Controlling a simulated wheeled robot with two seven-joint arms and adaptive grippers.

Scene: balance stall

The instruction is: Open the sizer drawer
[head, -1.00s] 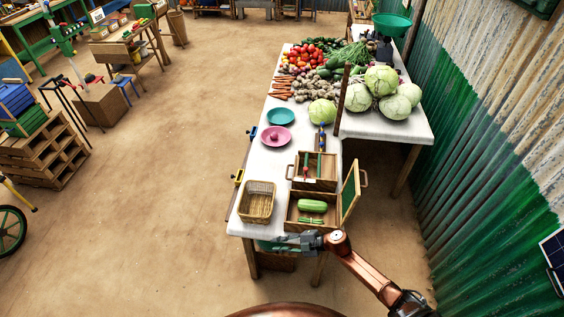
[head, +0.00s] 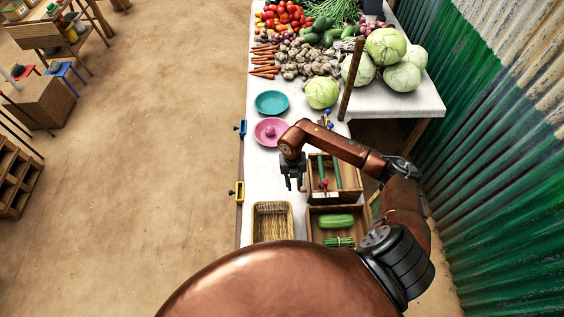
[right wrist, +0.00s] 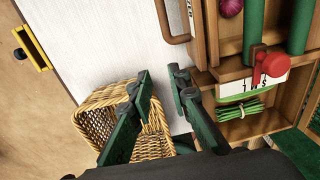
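The sizer (head: 345,197) is a wooden box with green bars and a red knob on the white table, right of my right gripper in the head view. In the right wrist view its wooden side (right wrist: 197,30) shows at upper right, with a brown handle (right wrist: 172,22) on its left. My right gripper (head: 293,186) is open and empty, above the table just left of the sizer. In the right wrist view its fingertips (right wrist: 160,75) are apart, below the handle and not touching it. I cannot tell how far the drawer is out. My left gripper is not in view.
A wicker basket (head: 273,206) stands nearer me, below the gripper. A wooden tray (head: 317,212) with a green vegetable (head: 336,221) adjoins the sizer. Pink (head: 261,138) and teal (head: 271,102) plates lie farther up. A dark post (head: 351,80) and cabbages stand beyond.

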